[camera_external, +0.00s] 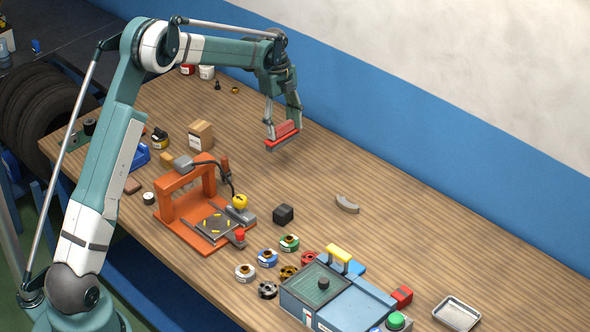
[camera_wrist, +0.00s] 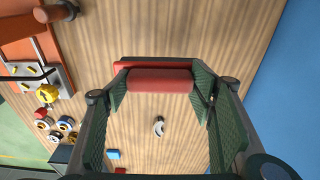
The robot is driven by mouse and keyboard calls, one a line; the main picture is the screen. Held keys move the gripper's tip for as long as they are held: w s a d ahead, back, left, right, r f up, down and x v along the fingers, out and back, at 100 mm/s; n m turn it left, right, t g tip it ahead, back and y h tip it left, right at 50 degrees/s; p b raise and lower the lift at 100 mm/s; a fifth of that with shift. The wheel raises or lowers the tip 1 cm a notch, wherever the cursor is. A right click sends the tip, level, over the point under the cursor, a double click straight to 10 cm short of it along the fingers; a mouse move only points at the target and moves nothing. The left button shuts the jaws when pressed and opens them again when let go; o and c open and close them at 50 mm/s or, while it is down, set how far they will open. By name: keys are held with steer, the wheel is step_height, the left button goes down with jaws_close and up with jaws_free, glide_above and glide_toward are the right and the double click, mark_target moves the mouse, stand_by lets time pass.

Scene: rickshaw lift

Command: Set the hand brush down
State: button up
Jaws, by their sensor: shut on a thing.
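The hand brush (camera_external: 282,139) has a red body and handle, with darker bristles underneath. It is at the far part of the wooden bench, near the blue wall band. My gripper (camera_external: 283,121) is shut on it from above, with a finger on each side. In the wrist view, the red handle of the hand brush (camera_wrist: 160,80) lies across between the two green padded fingers of my gripper (camera_wrist: 160,90). I cannot tell whether the bristles touch the bench top. The brush's underside is hidden in the wrist view.
An orange fixture (camera_external: 183,205) and a cardboard box (camera_external: 201,135) stand to the left. A blue-grey case (camera_external: 340,297) stands in front.

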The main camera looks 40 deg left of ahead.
mark_target(283, 142)
steer(key=shift+f, duration=0.1)
stand_by(0.3)
steer(key=shift+f, duration=3)
steer(key=shift+f, duration=1.9)
steer(key=shift+f, duration=0.2)
steer(key=o, duration=0.9)
steer(key=shift+o, duration=0.2)
steer(key=shift+r, duration=0.2)
steer(key=r, duration=0.4)
steer(key=a+r, duration=0.1)
steer(key=r, duration=0.7)
steer(key=shift+a, duration=0.2)
